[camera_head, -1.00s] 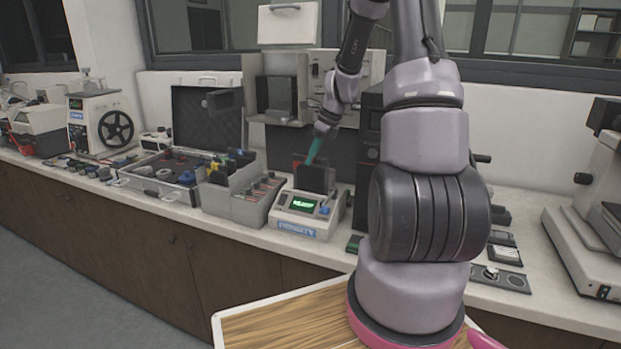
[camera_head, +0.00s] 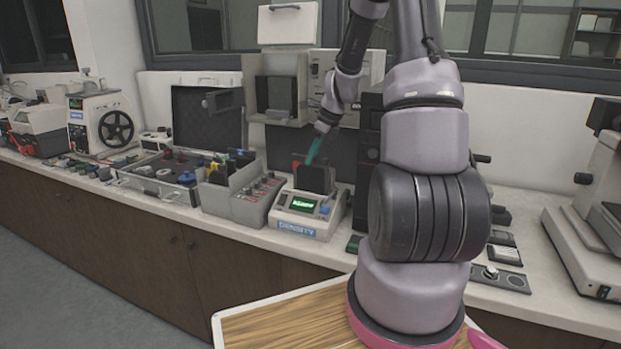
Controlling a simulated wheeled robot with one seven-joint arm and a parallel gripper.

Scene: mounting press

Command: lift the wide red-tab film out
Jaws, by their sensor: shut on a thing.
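The density meter (camera_head: 307,224) stands on the counter, with a lit green display and a blue DENSITY label. Dark upright plates (camera_head: 318,180) rise from its top. A small red-orange patch, which looks like the red tab of the film (camera_head: 297,164), shows at their upper left edge. My gripper (camera_head: 309,162) reaches down from the upper right with teal fingers, right beside this patch. It is shut on what appears to be the red-tab film, still at the meter. The exact grip and the film's lower part are too small or hidden to tell.
A grey box with dividers and coloured tabs (camera_head: 243,206) stands just left of the meter. An open black case (camera_head: 165,187) lies farther left. A dark tower (camera_head: 368,150) stands close to the right. A grey and white cabinet (camera_head: 277,88) is behind.

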